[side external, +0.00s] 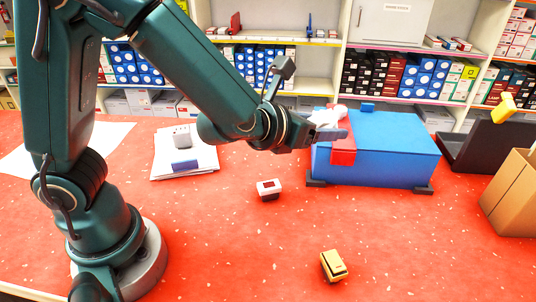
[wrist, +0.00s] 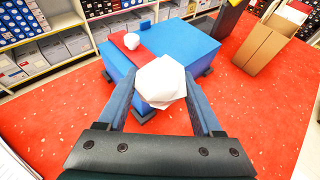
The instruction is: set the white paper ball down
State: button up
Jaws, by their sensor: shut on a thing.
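A white crumpled paper ball (wrist: 160,80) sits between the two fingers of my gripper (wrist: 161,92) in the wrist view. My gripper is shut on it. In the side view my gripper (side external: 318,133) is at the left end of the blue box, and the held ball (side external: 325,118) shows pale at its tip. The gap between ball and box is hard to judge. A second white ball (wrist: 131,41) rests on the red strip across the blue box; in the side view it (side external: 341,111) lies just behind the held one.
The blue box (side external: 385,150) has a red strip (side external: 343,152) at its left and a small blue block (side external: 367,107) on top. A red-and-white device (side external: 268,189) and a yellow block (side external: 333,265) lie on the red table. A cardboard box (side external: 515,195) stands at right. Front table is mostly clear.

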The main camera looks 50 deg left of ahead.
aim_at(274, 163)
jog(key=a+n+g+y, duration=0.1)
jog(key=a+n+y, duration=0.35)
jog(key=a, duration=0.95)
jog(key=shift+w+d+f, duration=0.1)
jog(key=shift+w+f, duration=0.05)
jog(key=shift+f, duration=2.3)
jog(key=shift+w+d+f, duration=0.1)
jog(key=shift+f, duration=2.35)
jog(key=shift+w+f, duration=0.15)
jog(key=shift+f, duration=2.3)
jog(key=shift+f, duration=0.1)
jog(key=o, duration=1.3)
jog(key=shift+y, duration=0.25)
jog(key=shift+s, duration=0.15)
jog(key=shift+r+v, duration=0.2)
jog(key=shift+v, duration=3.45)
